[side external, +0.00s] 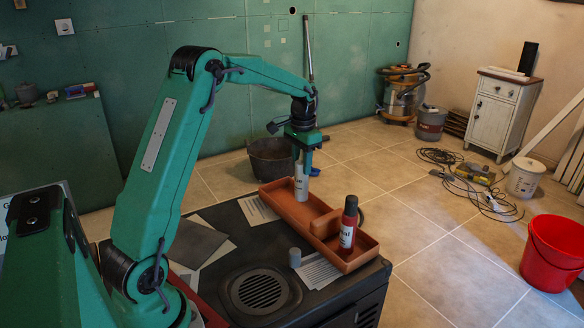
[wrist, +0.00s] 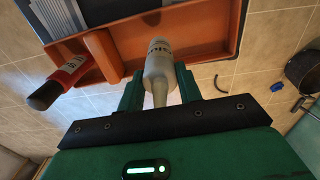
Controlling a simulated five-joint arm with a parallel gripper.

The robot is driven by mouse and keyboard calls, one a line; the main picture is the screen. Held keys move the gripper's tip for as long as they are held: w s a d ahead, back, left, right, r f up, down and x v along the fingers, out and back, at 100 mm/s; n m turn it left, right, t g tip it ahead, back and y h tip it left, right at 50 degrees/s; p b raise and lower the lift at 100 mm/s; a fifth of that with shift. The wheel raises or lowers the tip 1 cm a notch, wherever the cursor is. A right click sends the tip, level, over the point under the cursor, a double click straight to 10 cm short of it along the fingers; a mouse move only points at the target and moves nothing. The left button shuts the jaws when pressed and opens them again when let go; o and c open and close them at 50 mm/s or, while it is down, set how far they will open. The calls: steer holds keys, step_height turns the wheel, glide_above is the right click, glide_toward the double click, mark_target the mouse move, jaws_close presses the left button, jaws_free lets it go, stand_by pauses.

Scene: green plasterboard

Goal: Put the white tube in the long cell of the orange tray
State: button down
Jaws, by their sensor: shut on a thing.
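The orange tray (side external: 366,254) lies on the dark worktop, with a divider (side external: 325,224) splitting it into a longer far cell and a shorter near cell. My gripper (side external: 305,168) is shut on the white tube (side external: 301,184), which hangs upright with its lower end at the long cell. I cannot tell whether it touches the floor of the cell. In the wrist view, the tube (wrist: 159,62) sits between both fingers, in front of the long cell (wrist: 200,40). A red bottle with a white label (side external: 348,225) stands in the short cell; it also shows in the wrist view (wrist: 62,78).
A small grey cylinder (side external: 295,258) and paper sheets (side external: 318,272) lie beside the tray on the worktop. A round black vent (side external: 260,290) is nearer. A black bucket (side external: 271,160) stands on the floor behind, and a red bucket (side external: 553,252) far right.

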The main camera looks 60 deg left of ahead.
steer(key=shift+w+a+f, duration=0.1)
steer(key=shift+a+f, duration=0.25)
steer(key=shift+a, duration=0.3)
steer(key=shift+a+f, duration=0.35)
steer(key=shift+a, duration=0.25)
steer(key=shift+f, duration=0.15)
steer(key=shift+f, duration=2)
steer(key=c, duration=0.9)
jaws_free()
steer(key=shift+c, duration=0.2)
